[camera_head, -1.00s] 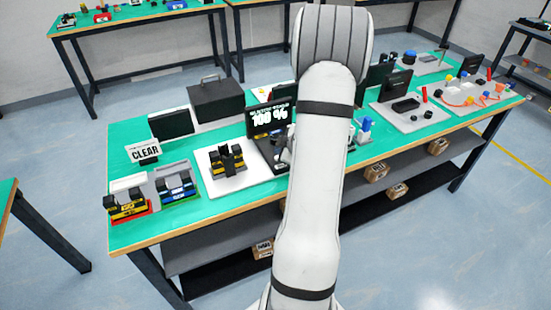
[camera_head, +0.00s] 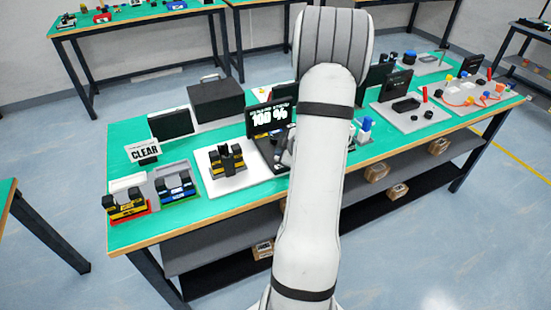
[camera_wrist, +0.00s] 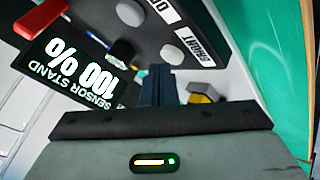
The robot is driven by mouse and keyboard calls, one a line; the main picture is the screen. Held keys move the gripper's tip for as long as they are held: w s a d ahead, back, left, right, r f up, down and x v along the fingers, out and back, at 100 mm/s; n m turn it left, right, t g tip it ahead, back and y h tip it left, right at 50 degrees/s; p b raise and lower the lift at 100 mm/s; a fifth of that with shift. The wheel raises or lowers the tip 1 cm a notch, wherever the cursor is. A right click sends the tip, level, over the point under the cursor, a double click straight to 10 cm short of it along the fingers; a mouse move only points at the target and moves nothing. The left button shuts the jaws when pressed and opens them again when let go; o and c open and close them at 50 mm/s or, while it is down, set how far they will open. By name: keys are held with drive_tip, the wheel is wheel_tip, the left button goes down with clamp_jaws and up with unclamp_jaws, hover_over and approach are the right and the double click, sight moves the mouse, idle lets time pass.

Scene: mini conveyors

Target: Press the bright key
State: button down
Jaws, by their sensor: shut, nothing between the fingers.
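I cannot tell which part is the bright key. My gripper (camera_wrist: 158,84) is shut and empty, its dark fingers over the panel's near edge. Whether the tips touch anything is hidden.
A red handle (camera_wrist: 40,18) lies at the upper left of the wrist view. A yellow and grey part (camera_wrist: 204,93) sits just right of the fingers.

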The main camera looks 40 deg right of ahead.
drive_tip(key=shift+f, duration=0.3)
drive_tip(key=shift+r, duration=0.1)
idle(0.5)
drive_tip(key=shift+r+p, duration=0.6)
drive_tip(key=shift+r, duration=0.05)
wheel_tip(320, 180, up, 5)
drive_tip(key=p, duration=0.5)
drive_tip(key=shift+r, duration=0.1)
idle(0.5)
